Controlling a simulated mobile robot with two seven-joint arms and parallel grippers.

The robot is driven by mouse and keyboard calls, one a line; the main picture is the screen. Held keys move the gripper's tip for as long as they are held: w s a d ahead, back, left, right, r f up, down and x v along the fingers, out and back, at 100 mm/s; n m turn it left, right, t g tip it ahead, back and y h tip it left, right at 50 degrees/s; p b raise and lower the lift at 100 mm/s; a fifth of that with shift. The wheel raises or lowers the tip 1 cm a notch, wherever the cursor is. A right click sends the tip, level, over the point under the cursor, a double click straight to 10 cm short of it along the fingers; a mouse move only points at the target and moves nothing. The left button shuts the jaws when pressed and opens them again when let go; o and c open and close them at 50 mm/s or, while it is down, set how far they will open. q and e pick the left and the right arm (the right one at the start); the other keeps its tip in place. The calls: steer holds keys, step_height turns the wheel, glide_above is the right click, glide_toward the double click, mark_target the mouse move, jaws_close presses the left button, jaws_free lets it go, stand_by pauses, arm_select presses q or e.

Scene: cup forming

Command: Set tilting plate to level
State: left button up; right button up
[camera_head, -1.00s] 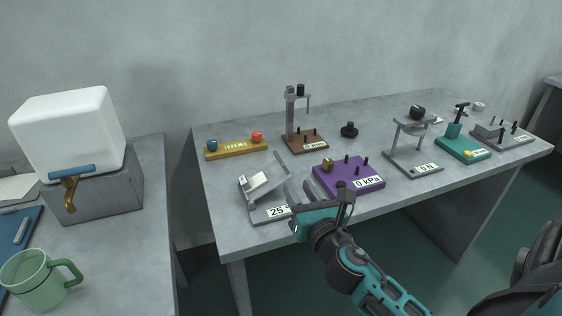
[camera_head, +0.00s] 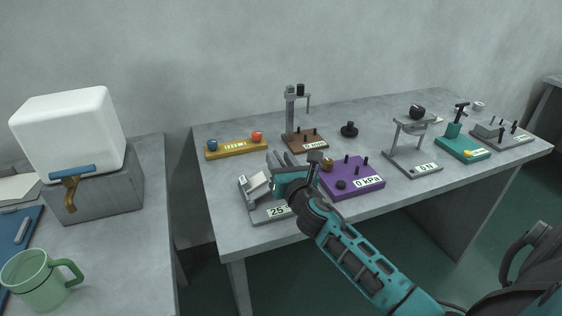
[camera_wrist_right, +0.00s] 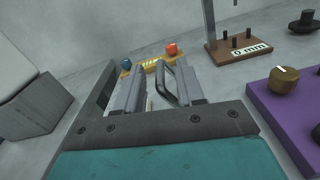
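The tilting plate (camera_head: 254,188) is a grey stand at the front left of the far table, with a slanted top and a label starting with "25" on its base. My right gripper (camera_head: 281,160) is at its right side and hides part of it. In the right wrist view my right gripper (camera_wrist_right: 153,85) shows two grey fingers apart, with a dark loop-shaped part (camera_wrist_right: 168,86) between or just beyond them. I cannot tell whether the fingers touch it. My left gripper is not in view.
A purple "0 kPa" block (camera_head: 350,178) with knobs stands close right of my right gripper. A brown "0 mm" stand (camera_head: 305,143) and a yellow block (camera_head: 236,149) are behind. Grey and teal devices stand further right. A white box (camera_head: 70,128) and green mug (camera_head: 38,280) are left.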

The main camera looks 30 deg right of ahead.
jaws_close()
stand_by(0.6)
